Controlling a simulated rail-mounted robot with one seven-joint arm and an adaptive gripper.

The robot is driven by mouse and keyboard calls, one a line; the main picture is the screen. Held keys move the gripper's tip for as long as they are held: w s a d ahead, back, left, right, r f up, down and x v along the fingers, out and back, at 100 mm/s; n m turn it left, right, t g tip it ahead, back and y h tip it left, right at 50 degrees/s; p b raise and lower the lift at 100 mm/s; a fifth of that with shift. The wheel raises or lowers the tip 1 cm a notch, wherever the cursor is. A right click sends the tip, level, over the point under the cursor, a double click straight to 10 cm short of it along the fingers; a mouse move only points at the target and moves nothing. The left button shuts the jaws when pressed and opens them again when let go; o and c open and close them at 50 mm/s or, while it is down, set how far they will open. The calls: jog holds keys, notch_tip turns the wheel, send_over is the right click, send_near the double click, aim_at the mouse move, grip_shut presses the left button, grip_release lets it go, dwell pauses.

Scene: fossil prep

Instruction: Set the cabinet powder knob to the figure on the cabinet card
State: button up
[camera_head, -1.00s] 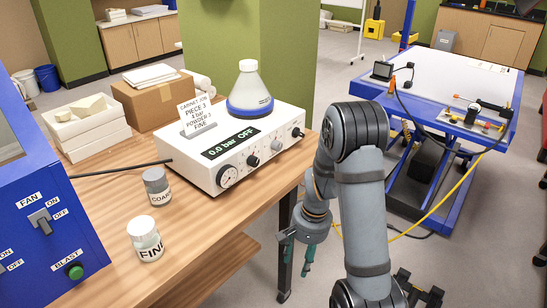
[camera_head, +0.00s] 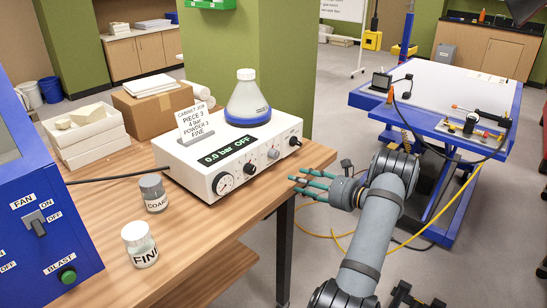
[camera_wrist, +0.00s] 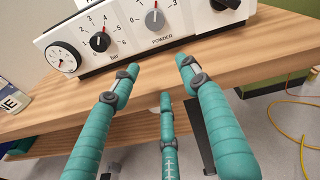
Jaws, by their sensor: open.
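The white powder unit (camera_head: 238,160) stands on the wooden bench, its display reading "0.0 bar OFF". Its grey powder knob (camera_head: 273,154) sits on the front panel between two black knobs. In the wrist view the powder knob (camera_wrist: 155,18) is above the "POWDER" label, its red mark roughly upward; I cannot read its exact figure. The card (camera_head: 193,124) on the unit reads "CABINET JOB PIECE 3 4 bar POWDER 3 FINE". My gripper (camera_head: 307,183) is open and empty, in front of the panel and apart from it. Its teal fingers (camera_wrist: 158,77) point towards the panel below the knob.
A black bar knob (camera_wrist: 100,42) and a gauge (camera_wrist: 62,57) lie left of the powder knob; another black knob (camera_head: 295,141) lies right. A flask (camera_head: 248,98) stands on the unit. COARSE (camera_head: 153,192) and FINE (camera_head: 140,243) jars stand left.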

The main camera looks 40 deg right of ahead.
jog(key=t, duration=0.2)
send_near(277, 155)
jog(key=s, duration=0.1)
jog(key=p+x, duration=0.2)
jog(key=x, duration=0.8)
jog(key=shift+w+p, duration=0.2)
jog(key=shift+p, duration=0.15)
jog(key=shift+c, duration=1.2)
grip_shut()
